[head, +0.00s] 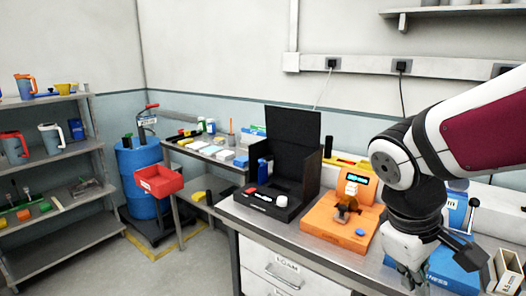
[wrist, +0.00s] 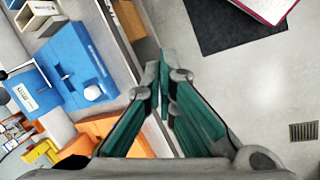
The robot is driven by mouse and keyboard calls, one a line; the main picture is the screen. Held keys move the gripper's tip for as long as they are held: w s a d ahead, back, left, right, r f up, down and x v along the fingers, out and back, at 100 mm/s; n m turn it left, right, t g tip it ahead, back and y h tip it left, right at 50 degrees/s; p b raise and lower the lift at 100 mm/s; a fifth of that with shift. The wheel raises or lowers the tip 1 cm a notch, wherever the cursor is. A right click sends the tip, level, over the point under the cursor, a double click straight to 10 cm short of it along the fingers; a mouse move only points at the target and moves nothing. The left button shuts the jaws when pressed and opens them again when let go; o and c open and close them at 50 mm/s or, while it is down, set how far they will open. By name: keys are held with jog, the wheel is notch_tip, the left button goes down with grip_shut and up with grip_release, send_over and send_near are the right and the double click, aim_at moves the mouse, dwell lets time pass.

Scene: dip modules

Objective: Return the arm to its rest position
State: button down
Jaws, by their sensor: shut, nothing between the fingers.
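My arm comes in from the right in the head view and bends down at a grey joint. My gripper (wrist: 163,62) points down in the wrist view, its two green-padded fingers shut together with nothing between them. In the head view my gripper (head: 413,272) hangs at the front edge of the workbench (head: 315,252), beside a blue box. The wrist view shows the fingertips over the bench edge and the grey floor (wrist: 240,85). The fingertips are small and partly unclear in the head view.
An orange device (head: 335,222) and an open black case (head: 275,207) stand on the bench left of my gripper. A blue box (head: 448,272) and a small beige box (head: 508,268) are to its right. Shelves (head: 50,160) and a blue barrel (head: 140,180) stand farther left.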

jog(key=s+a+r+m+t+y+p, duration=0.1)
jog(key=s+a+r+m+t+y, duration=0.2)
jog(key=s, duration=0.6)
notch_tip(320, 180, up, 2)
jog(key=shift+s+a+r+m+y, duration=0.1)
jog(key=shift+s+a+m+y, duration=0.35)
jog(key=shift+a+m, duration=0.7)
